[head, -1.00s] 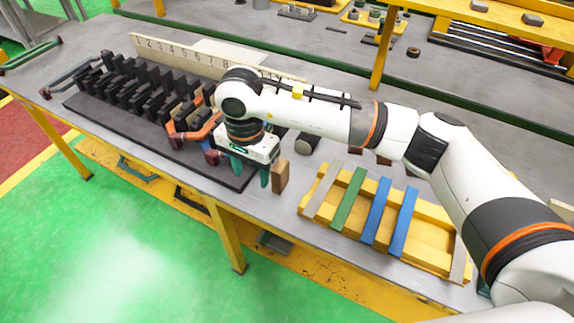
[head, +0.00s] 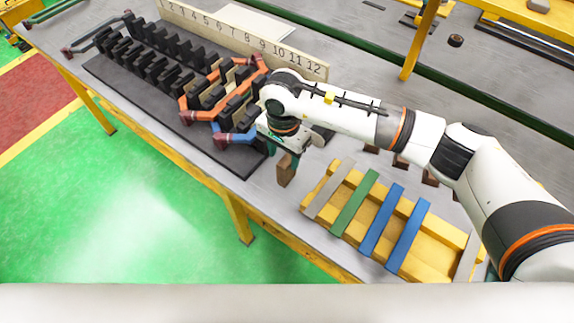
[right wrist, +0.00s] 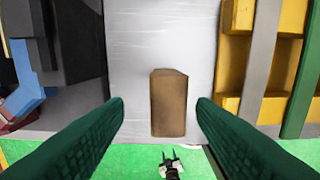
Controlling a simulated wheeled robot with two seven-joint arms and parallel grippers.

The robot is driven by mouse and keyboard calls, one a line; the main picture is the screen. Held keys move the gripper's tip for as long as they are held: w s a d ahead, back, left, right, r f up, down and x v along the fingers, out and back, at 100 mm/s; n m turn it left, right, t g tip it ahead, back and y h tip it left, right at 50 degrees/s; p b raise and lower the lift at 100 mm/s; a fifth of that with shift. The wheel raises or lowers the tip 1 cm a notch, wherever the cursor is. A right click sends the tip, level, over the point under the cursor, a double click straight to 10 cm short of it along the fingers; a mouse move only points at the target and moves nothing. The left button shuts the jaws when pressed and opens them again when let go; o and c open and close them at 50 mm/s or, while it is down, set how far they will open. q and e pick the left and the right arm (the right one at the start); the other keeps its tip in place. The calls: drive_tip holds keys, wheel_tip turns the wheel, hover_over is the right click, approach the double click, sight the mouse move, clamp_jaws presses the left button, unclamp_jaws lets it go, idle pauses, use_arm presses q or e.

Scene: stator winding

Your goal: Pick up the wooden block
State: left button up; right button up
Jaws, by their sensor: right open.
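The wooden block (head: 286,171) is a small brown upright block near the front edge of the grey table, between the black stator base and the yellow rack. In the right wrist view the block (right wrist: 169,103) lies between the two green fingers, with space on both sides. My right gripper (head: 282,155) is open and empty at the block; its open fingers (right wrist: 160,102) also show in the wrist view. One finger is partly hidden behind the block in the head view.
The black stator (head: 165,65) with orange and blue coils stands left of the gripper. A yellow rack (head: 345,215) with grey, green and blue strips stands to the right. A numbered board (head: 245,42) stands behind. The table's front edge is close to the block.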

sight(287, 160)
drive_tip(key=f+p, duration=0.1)
drive_tip(key=f, duration=0.2)
drive_tip(key=f+p, duration=0.1)
drive_tip(key=shift+s+d+f+p, duration=0.15)
drive_tip(key=shift+s+d+p, duration=0.05)
drive_tip(key=shift+d+p, duration=0.1)
drive_tip(key=shift+f, duration=0.45)
use_arm(q)
drive_tip(key=r, duration=0.2)
drive_tip(key=w+r, duration=0.1)
drive_tip(key=shift+d, duration=0.3)
use_arm(e)
drive_tip(key=shift+w, duration=0.1)
clamp_jaws()
